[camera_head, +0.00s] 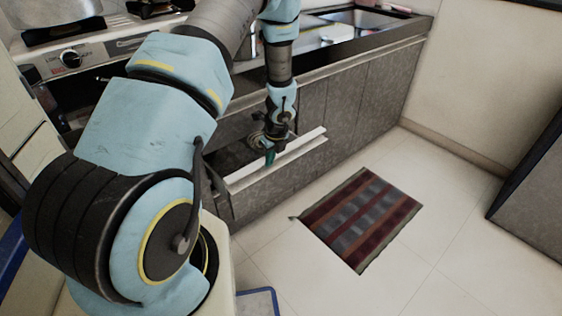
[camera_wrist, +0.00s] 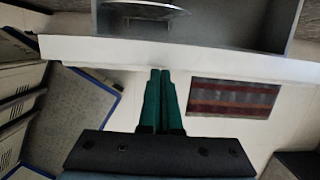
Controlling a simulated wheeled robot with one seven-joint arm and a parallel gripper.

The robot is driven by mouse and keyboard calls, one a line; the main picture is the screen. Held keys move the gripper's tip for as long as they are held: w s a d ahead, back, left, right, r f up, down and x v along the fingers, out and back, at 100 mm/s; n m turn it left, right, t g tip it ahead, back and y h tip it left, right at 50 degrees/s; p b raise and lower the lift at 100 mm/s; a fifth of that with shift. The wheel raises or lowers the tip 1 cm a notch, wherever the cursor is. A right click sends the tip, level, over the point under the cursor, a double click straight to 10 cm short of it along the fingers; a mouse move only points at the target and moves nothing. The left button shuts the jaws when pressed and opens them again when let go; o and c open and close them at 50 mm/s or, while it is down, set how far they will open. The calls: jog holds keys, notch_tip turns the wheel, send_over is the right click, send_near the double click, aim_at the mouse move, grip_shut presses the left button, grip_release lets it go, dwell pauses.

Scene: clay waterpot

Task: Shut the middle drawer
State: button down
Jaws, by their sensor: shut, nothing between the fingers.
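The drawer stands open from the grey lower cabinet, its pale front edge (camera_head: 300,145) jutting out over the floor. In the wrist view the long white drawer edge (camera_wrist: 110,51) crosses the upper part, with the grey drawer interior beyond it. A round shiny dish (camera_wrist: 140,9) lies inside. My gripper (camera_head: 270,160) is at the drawer front, near the middle of its edge. In the wrist view its green fingers (camera_wrist: 160,72) are together and empty, with their tips at the lower side of the white edge. I cannot tell whether they touch it.
A red and grey striped mat (camera_head: 362,218) lies on the pale tiled floor in front of the cabinet. The dark countertop (camera_head: 400,32) runs above the drawer. A stove (camera_head: 100,48) stands at the left. The floor around the mat is clear.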

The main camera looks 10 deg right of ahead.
jog(key=w+a+p, duration=0.3)
jog(key=w, duration=0.3)
jog(key=shift+w+a+p, duration=0.25)
jog(key=shift+a+p, duration=0.05)
jog(key=shift+p, duration=0.05)
